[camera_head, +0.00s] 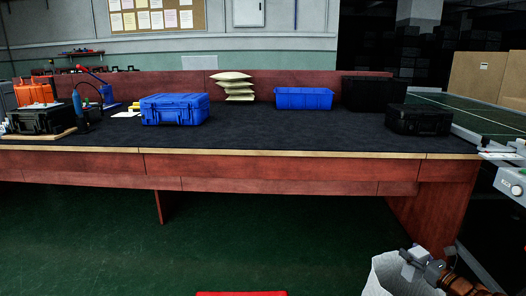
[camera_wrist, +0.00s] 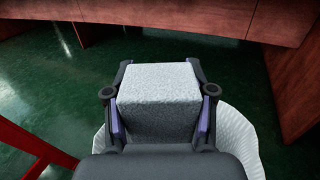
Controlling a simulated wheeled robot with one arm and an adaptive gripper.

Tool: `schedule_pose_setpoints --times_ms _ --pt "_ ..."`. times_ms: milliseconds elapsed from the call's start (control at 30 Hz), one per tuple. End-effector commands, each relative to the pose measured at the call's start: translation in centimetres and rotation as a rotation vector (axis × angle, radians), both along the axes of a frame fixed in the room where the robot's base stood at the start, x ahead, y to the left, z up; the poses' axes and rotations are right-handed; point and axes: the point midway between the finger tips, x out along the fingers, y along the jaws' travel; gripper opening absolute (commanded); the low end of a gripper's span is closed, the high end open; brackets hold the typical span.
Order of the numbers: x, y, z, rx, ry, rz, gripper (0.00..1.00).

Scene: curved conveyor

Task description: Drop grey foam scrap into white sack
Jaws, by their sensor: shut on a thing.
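The grey foam scrap (camera_wrist: 160,88) is a speckled light grey block between the two fingers of my gripper (camera_wrist: 160,105) in the wrist view. My gripper is shut on it, one finger on each side. The white sack (camera_wrist: 240,130) shows behind and around the gripper, its rim curving out to the right and a little to the left. The block covers much of the sack's opening. In the head view the white sack (camera_head: 383,278) stands at the bottom right, partly cut off, with my gripper (camera_head: 414,262) at its upper right edge.
A long red-brown workbench (camera_head: 270,165) with a dark top stands in front, holding a blue case (camera_head: 174,109), a blue bin (camera_head: 303,98), stacked cushions (camera_head: 233,87) and black cases. A green conveyor (camera_head: 480,117) is at right. The green floor below is mostly clear.

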Motion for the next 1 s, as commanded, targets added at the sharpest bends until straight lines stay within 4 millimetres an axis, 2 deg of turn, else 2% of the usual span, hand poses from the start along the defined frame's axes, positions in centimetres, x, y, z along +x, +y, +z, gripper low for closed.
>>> schedule_pose_setpoints --times_ms 33,100,300,667,700,933,1000 --pt "0.0 0.0 -1.0 0.001 0.001 -0.001 0.41" --pt "0.0 0.0 -1.8 0.002 0.002 -0.001 0.41" --pt "0.0 0.0 -3.5 0.0 0.001 -0.001 0.41" --pt "0.0 0.0 -3.7 0.0 0.0 0.0 0.41" --pt "0.0 0.0 -3.7 0.001 -0.001 0.0 0.59" --pt "0.0 0.0 -3.7 0.001 -0.001 0.0 0.83" --pt "0.0 0.0 -3.7 0.001 -0.001 0.0 0.84"
